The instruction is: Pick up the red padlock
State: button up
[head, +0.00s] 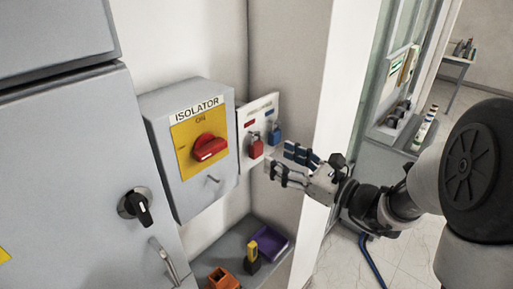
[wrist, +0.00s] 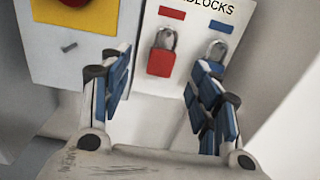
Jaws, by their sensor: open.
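The red padlock (head: 256,148) hangs by its shackle on a white padlock board (head: 243,120) beside the isolator box. In the wrist view the red padlock (wrist: 161,62) hangs upright under a red label, ahead of the gap between my fingers. A blue padlock (head: 275,135) hangs to its right; in the wrist view its shackle (wrist: 216,49) shows and my right finger hides its lower part. My gripper (head: 277,163) is open and empty, just right of and slightly below the red padlock. In the wrist view my gripper (wrist: 160,95) has its blue-padded fingers spread wide.
The grey isolator box (head: 160,130) with a red rotary switch (head: 209,148) stands left of the board. Below, a shelf holds an orange bin (head: 223,279), a yellow-and-black item (head: 252,257) and a purple tray (head: 270,242). A wall edge (head: 338,100) rises behind my gripper.

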aim_at(259, 145)
jog(key=x, duration=0.7)
jog(key=shift+w+r, duration=0.1)
jog(key=shift+w, duration=0.15)
jog(key=shift+d, duration=0.1)
jog(key=shift+c, duration=0.2)
jog(key=c, duration=1.2)
jog(key=shift+o, duration=0.2)
jog(key=shift+r, duration=0.1)
jog(key=shift+r, duration=0.65)
jog(key=r+p+v, duration=0.1)
jog(key=v, duration=1.7)
jog(key=shift+r+p, duration=0.2)
jog(key=shift+p, duration=0.1)
